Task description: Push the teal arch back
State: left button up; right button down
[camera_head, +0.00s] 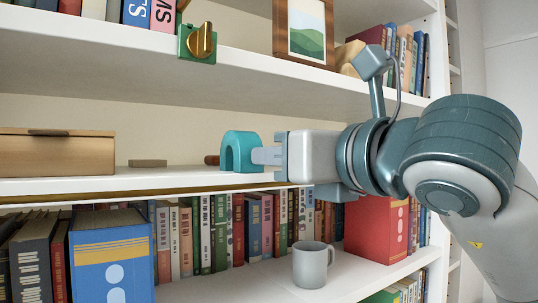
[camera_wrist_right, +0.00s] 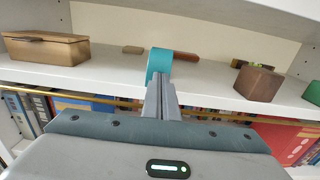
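The teal arch (camera_head: 238,152) stands upright on the middle shelf near its front edge; it also shows in the wrist view (camera_wrist_right: 157,63). My right gripper (camera_head: 262,156) reaches in from the right, with its fingertips at the arch's right side in the head view. In the wrist view the two fingers (camera_wrist_right: 160,90) lie together, shut with nothing between them, and their tips overlap the arch's near lower part. They look to be at or against it; I cannot tell for certain whether they touch. My left gripper is not in view.
A brown rod (camera_wrist_right: 187,57) lies close by the arch. A wooden box (camera_head: 55,153) and a small flat block (camera_head: 148,163) are to the left. In the wrist view a brown pot (camera_wrist_right: 258,83) stands to the right. A brass rail (camera_head: 120,193) runs below the shelf edge.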

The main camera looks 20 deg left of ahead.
aim_at(246, 157)
jog(key=shift+w+a, duration=0.35)
jog(key=shift+a, duration=0.15)
jog(key=shift+b+x, duration=0.95)
jog(key=shift+x, duration=2.05)
dwell(0.4)
jog(key=shift+d+f, duration=0.1)
